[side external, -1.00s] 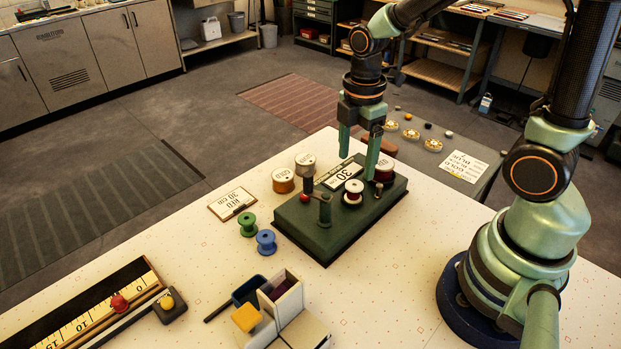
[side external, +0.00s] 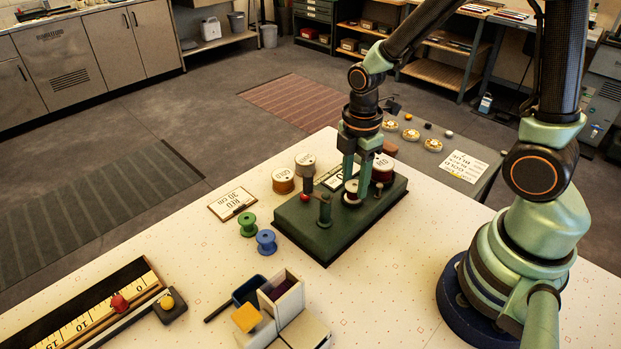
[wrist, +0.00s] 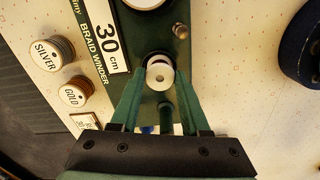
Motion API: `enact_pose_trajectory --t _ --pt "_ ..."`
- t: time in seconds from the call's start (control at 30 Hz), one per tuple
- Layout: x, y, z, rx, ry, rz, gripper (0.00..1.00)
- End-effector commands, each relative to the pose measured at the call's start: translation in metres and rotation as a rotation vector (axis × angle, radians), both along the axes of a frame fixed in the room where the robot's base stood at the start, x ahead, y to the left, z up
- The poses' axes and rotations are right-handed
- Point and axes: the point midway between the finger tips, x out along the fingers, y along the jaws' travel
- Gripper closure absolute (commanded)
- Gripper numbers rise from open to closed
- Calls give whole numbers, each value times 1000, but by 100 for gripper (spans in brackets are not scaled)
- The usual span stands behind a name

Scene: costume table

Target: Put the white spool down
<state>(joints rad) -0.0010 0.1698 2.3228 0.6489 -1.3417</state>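The fingers partly hide the spool in the side view.
A large reel of red thread (side external: 383,168) stands close behind the spool. The winder's red-knobbed post (side external: 305,197) is to the left. Green (side external: 247,225) and blue (side external: 266,243) spools stand on the table. Table is clear right of the winder.

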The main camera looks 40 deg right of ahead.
Motion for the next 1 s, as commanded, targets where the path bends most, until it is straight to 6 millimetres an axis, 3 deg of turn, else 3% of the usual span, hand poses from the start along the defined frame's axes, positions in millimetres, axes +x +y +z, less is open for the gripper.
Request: enact_pose_trajectory --t 0.37,0.57,0.67,1.0 --pt "0 0 2 0 -1 0 100" --pt "1 0 16 0 -4 0 100" --pt "2 0 31 0 -7 0 100" --pt "2 0 127 0 -10 0 100"
